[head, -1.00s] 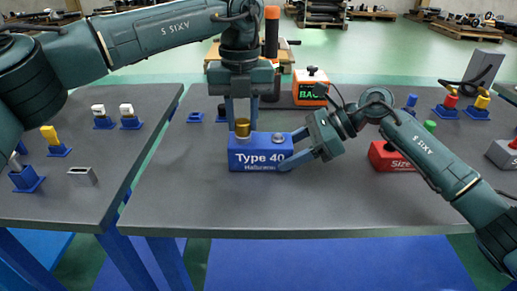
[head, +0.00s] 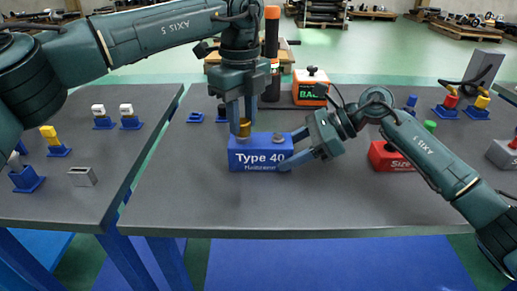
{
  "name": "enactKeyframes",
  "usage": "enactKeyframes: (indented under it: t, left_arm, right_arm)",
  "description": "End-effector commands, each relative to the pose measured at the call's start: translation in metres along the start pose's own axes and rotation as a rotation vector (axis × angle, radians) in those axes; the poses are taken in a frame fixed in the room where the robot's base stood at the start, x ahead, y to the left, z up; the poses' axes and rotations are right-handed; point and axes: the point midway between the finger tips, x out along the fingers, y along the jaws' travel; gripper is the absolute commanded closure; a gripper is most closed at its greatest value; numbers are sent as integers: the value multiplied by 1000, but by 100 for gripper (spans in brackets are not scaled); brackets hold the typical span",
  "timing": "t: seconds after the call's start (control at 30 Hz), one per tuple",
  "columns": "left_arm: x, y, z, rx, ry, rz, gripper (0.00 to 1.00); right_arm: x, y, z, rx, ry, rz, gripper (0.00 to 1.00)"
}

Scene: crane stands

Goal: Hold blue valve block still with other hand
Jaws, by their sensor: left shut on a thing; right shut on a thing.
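The blue valve block (head: 260,155), marked "Type 40", stands on the grey table near the middle of the head view. My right gripper (head: 287,152) is shut on the block at its right end, one finger low across the front right corner. My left gripper (head: 244,130) points down from above and is shut on the brass-coloured fitting (head: 244,128) on the block's top left. Its fingers partly hide the fitting. A grey round port (head: 279,137) shows on the block's top right.
A red block (head: 383,156) sits to the right, partly behind my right arm. Blue stands with coloured parts (head: 450,107) are at the back right. The table front (head: 290,208) is clear.

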Motion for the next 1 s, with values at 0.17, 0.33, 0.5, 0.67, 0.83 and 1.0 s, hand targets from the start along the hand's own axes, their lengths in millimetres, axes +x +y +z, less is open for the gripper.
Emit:
enactKeyframes:
  t: [0.17,0.33,0.5,0.67,0.83,1.0]
  left_arm:
    - [-3,0,1,-19,-1,-5,100]
    - [-3,0,1,-39,-1,-6,100]
    - [-3,0,1,-246,-1,-6,100]
    - [-3,0,2,-425,-1,-6,100]
    - [-3,0,2,-470,-1,-6,100]
    - [-3,0,2,-470,-1,-6,100]
  right_arm:
    - [0,0,-2,1,4,1,76]
    - [0,0,-2,2,4,1,76]
    - [0,0,-2,2,4,1,76]
    - [0,0,-2,3,4,1,76]
    - [0,0,-2,3,5,2,76]
    - [0,0,-2,3,5,2,76]
